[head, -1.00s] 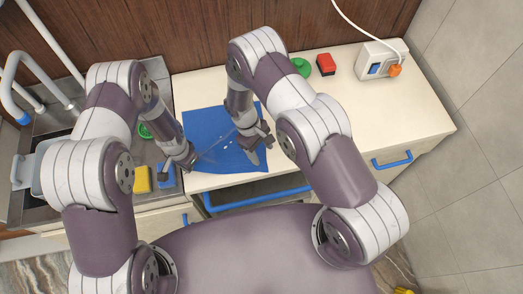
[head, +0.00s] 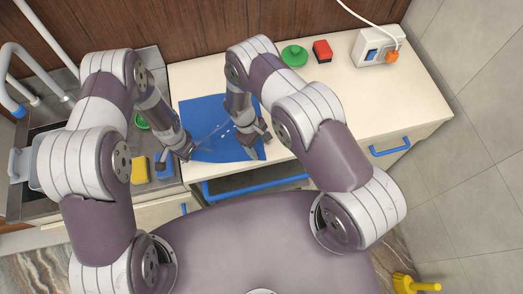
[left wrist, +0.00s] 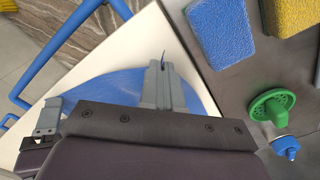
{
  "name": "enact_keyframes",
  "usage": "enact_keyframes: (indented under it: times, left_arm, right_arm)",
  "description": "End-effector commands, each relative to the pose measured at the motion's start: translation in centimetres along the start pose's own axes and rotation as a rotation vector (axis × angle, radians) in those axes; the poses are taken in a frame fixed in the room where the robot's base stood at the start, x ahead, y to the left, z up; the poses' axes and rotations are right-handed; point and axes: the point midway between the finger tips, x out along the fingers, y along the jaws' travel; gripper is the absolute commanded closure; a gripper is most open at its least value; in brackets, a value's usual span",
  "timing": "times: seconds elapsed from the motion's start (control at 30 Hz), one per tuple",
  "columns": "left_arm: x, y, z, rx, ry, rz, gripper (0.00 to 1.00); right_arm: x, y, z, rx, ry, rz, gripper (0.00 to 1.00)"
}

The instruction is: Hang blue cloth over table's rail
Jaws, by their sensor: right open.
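The blue cloth (head: 205,115) lies spread on the cream table (head: 330,100), near its front edge. Pale streaks and specks show on its middle. The blue rail (head: 257,183) runs along the table's front, below the cloth and apart from it. My right gripper (head: 257,143) is open over the cloth's front right part and hides some of it. My left gripper (head: 174,160) is at the cloth's left front side. In the left wrist view its fingers (left wrist: 106,100) are wide apart, with the cloth (left wrist: 110,88) behind them; whether they touch it I cannot tell.
Left, on the sink counter, are a yellow sponge (head: 139,170), a blue sponge (head: 165,166) and a green item (head: 141,121). At the table's back are a green knob-topped piece (head: 294,56), a red block (head: 322,51) and a socket box (head: 376,46). The table's right is clear.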

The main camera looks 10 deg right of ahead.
Motion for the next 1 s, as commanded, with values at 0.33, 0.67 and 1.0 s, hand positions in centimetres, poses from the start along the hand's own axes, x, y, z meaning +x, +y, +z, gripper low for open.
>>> enact_keyframes:
  times: [0.33, 0.67, 1.0]
  left_arm:
    - [0.02, 0.00, 0.00, 0.000, 0.000, 0.000, 1.00]
    - [0.03, 0.00, 0.00, 0.000, 0.000, 0.000, 1.00]
    - [0.03, -0.01, 0.01, 0.000, 0.000, 0.000, 1.00]
  right_arm:
    - [0.19, -0.03, 0.04, 0.000, -0.001, -0.001, 0.36]
    - [0.23, -0.05, 0.06, 0.000, -0.002, -0.001, 0.90]
    - [0.00, -0.04, 0.14, 0.000, -0.002, -0.001, 1.00]
